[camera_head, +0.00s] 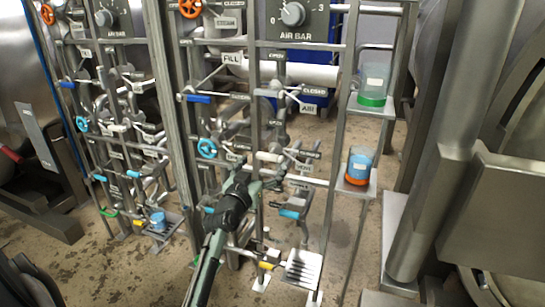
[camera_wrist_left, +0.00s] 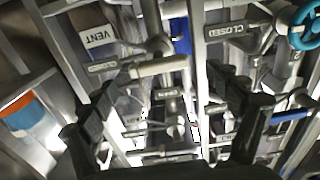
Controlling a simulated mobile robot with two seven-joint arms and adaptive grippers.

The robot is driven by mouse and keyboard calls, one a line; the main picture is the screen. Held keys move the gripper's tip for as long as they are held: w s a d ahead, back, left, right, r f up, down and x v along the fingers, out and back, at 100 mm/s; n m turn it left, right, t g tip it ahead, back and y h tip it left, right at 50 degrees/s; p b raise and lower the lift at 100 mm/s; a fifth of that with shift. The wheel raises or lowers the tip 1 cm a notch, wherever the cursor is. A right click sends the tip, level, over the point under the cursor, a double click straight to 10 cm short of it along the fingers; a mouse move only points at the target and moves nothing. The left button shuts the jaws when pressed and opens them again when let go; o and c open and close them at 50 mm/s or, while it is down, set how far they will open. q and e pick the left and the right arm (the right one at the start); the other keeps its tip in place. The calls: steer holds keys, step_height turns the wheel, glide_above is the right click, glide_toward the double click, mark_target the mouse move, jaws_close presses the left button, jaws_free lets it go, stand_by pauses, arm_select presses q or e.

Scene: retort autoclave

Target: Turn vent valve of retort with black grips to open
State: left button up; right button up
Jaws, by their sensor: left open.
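My left gripper (camera_head: 246,180) is open and empty, low at the middle of the right-hand valve rack in the head view. The left wrist view shows its two dark fingers spread apart, with the space between them (camera_wrist_left: 162,88) near a pale lever handle (camera_wrist_left: 160,68). A VENT label (camera_wrist_left: 99,37) and a CLOSED plate are beside this handle. The pale handle also shows in the head view (camera_head: 269,157), just beyond the fingers. I see no clear contact with it. No black grips can be made out on either retort. My right gripper is not in view.
Rack posts and pipes stand close around the gripper. A blue handwheel (camera_head: 207,148) is to its left and a blue lever (camera_head: 290,214) is lower right. Jars with green (camera_head: 371,100) and orange (camera_head: 358,178) parts stand on side shelves. Another rack is at left.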

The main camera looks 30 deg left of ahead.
mark_target(268, 158)
arm_select(q)
steer(key=shift+x, duration=2.35)
steer(key=shift+d, duration=0.1)
steer(key=shift+c, duration=0.3)
steer(key=c, duration=1.1)
